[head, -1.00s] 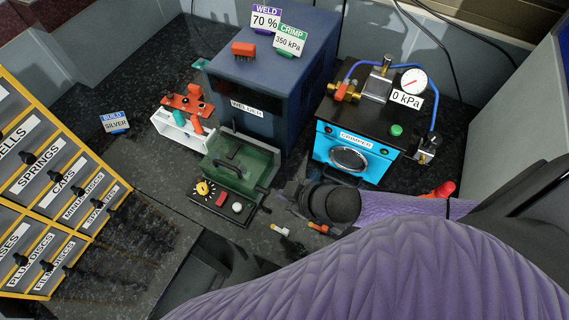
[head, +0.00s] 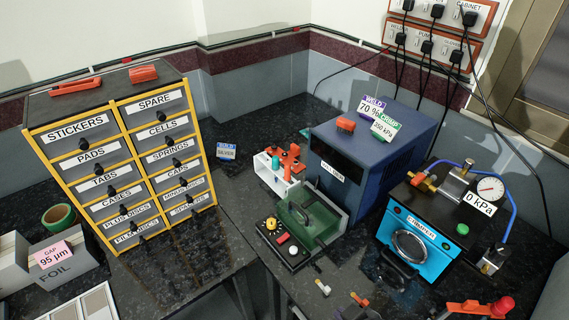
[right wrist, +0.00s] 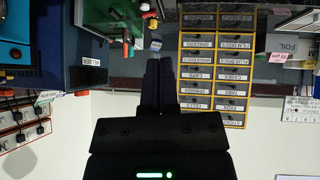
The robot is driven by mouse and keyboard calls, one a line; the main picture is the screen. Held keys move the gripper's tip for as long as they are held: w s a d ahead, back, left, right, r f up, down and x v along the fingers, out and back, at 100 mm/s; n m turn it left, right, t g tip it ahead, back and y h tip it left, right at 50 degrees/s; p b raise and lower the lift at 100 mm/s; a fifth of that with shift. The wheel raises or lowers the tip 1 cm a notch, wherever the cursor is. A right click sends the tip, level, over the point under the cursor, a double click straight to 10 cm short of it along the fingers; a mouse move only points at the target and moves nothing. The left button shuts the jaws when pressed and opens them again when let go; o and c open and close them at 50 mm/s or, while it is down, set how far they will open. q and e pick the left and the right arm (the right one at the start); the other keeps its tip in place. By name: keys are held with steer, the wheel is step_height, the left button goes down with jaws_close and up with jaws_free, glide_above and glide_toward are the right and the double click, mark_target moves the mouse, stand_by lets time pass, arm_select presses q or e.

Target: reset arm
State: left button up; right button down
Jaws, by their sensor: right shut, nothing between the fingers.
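My right gripper (right wrist: 159,64) shows in the right wrist view with its two dark fingers together and nothing between them. In that view it points toward the drawer cabinet (right wrist: 182,75), which appears upside down, and the fingers lie beside its edge. In the head view I cannot clearly make out the right fingertips; only dark parts show low in the picture. My left gripper is not in view.
The yellow-framed cabinet (head: 107,122) stands at left. The blue welder (head: 392,160), green-covered fixture (head: 308,222) and cyan crimper (head: 418,240) stand at right. Small loose parts (head: 323,287) lie at the front. A red-handled item (head: 485,307) is at lower right. Foil boxes (head: 62,262) are at left.

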steer(key=s+d+r+m+g+h, duration=0.35)
steer(key=s+r+m, duration=0.3)
steer(key=s, duration=0.25)
step_height(320, 180, down, 28)
steer(key=s+n+g+b, duration=0.1)
steer(key=s+g+b, duration=0.15)
steer(key=b, duration=0.65)
arm_select(q)
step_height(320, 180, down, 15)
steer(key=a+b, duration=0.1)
steer(key=b, duration=0.5)
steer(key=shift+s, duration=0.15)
arm_select(e)
steer(key=s+d+f+g, duration=0.1)
steer(key=s+d+f, duration=0.2)
steer(key=s+f, duration=1)
step_height(320, 180, down, 3)
steer(key=shift+f+n+h, duration=0.15)
steer(key=shift+n+h, duration=0.2)
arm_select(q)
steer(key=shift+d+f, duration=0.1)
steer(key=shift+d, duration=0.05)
arm_select(e)
steer(key=shift+d, duration=0.1)
